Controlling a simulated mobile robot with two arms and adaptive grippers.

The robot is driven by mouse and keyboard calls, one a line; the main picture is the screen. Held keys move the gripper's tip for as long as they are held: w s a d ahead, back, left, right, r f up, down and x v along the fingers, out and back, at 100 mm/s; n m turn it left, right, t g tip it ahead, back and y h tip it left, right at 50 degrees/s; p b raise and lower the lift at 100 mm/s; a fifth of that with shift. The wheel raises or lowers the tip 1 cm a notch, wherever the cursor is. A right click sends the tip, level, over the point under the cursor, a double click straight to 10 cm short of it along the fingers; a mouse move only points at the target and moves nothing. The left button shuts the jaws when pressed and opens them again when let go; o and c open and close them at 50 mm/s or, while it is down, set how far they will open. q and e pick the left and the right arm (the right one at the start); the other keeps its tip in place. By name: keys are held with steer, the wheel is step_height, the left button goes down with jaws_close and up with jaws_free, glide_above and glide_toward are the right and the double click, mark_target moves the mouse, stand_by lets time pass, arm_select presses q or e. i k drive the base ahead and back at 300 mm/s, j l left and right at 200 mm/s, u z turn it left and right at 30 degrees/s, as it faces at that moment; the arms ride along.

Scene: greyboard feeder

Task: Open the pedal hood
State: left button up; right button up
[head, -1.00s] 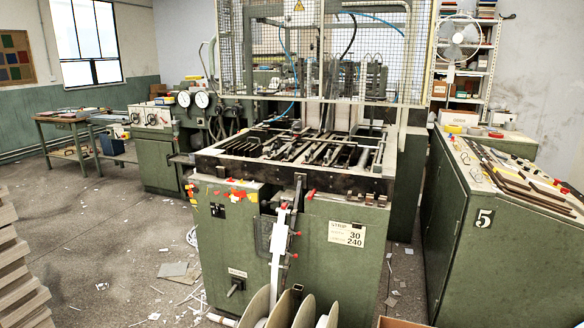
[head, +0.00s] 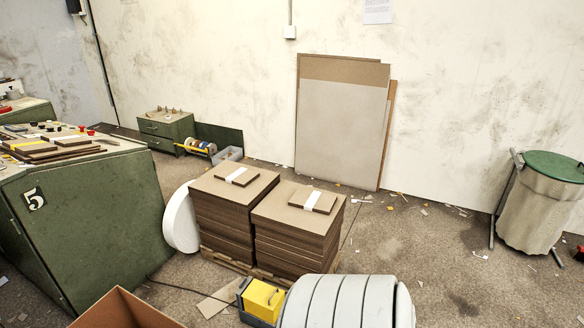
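A small yellow block-shaped piece (head: 262,299) sits in a dark grey housing (head: 246,317) on the floor at the bottom middle of the head view. It looks like a foot pedal with a yellow part. A thin dark cable runs from its area to the left across the floor. I cannot tell whether the yellow part is the hood or whether a hood is open. The pale segmented object hides its right side. Neither of my grippers shows in the view.
A pale segmented rounded object (head: 347,303) stands right beside the pedal. Two brown board stacks (head: 225,212) on a pallet are behind it. A cardboard box (head: 127,312) and green cabinet (head: 95,225) stand left. Floor to the right is littered but mostly open, up to a bin (head: 540,210).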

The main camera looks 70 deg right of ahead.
mark_target(263, 301)
steer(key=z, duration=1.9)
